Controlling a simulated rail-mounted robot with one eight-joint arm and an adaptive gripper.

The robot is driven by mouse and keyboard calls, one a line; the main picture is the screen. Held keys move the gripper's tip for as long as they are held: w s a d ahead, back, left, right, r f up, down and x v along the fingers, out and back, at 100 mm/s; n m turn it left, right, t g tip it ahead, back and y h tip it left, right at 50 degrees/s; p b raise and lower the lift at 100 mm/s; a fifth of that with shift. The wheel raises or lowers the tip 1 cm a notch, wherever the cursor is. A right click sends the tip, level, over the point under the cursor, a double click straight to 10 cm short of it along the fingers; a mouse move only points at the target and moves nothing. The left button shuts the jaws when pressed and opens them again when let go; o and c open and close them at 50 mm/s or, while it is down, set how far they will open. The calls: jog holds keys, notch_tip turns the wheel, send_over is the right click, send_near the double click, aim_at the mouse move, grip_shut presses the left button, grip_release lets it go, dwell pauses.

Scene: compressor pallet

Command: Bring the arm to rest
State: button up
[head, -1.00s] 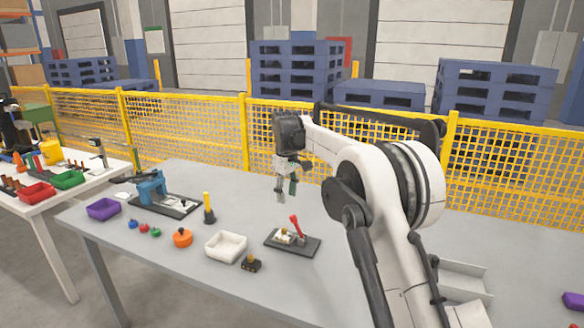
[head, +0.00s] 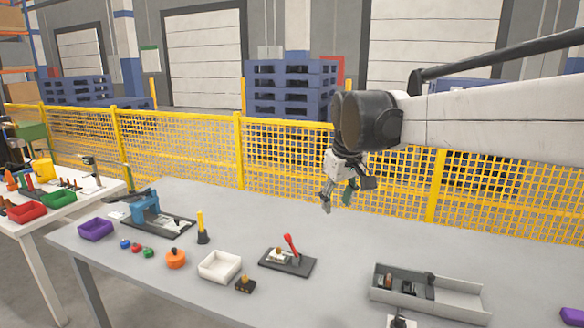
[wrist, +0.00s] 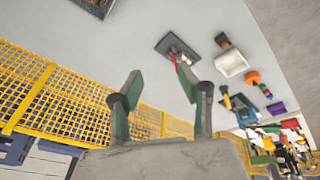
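My gripper (head: 337,200) hangs from the end of my arm above the back part of the grey table (head: 425,255), right of centre in the head view. Its fingertips point down and it touches nothing. In the wrist view my gripper (wrist: 158,82) shows two green-padded fingers spread apart with nothing between them. My white arm reaches in from the right edge of the head view, well above the table.
A black base with a red lever (head: 291,245) stands below and left of my gripper. A long grey tray (head: 460,300) holding small parts is at the right. A white tray (head: 220,266) lies further left. A yellow mesh fence (head: 285,150) runs behind the table.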

jog(key=s+d+f+m+t, duration=0.1)
jog(key=s+d+f+m, duration=0.1)
jog(key=s, duration=0.7)
jog(key=s+d+f+m+t, duration=0.1)
jog(key=s+d+f, duration=0.3)
jog(key=s, duration=0.6)
jog(key=s+d+f+m+t, duration=0.1)
jog(key=s+d+f+m, duration=0.1)
jog(key=s, duration=0.8)
notch_tip(320, 180, down, 3)
jog(key=shift+s+d+r+m+t, duration=0.2)
jog(key=shift+d+m+t, duration=0.1)
jog(key=shift+d, duration=0.3)
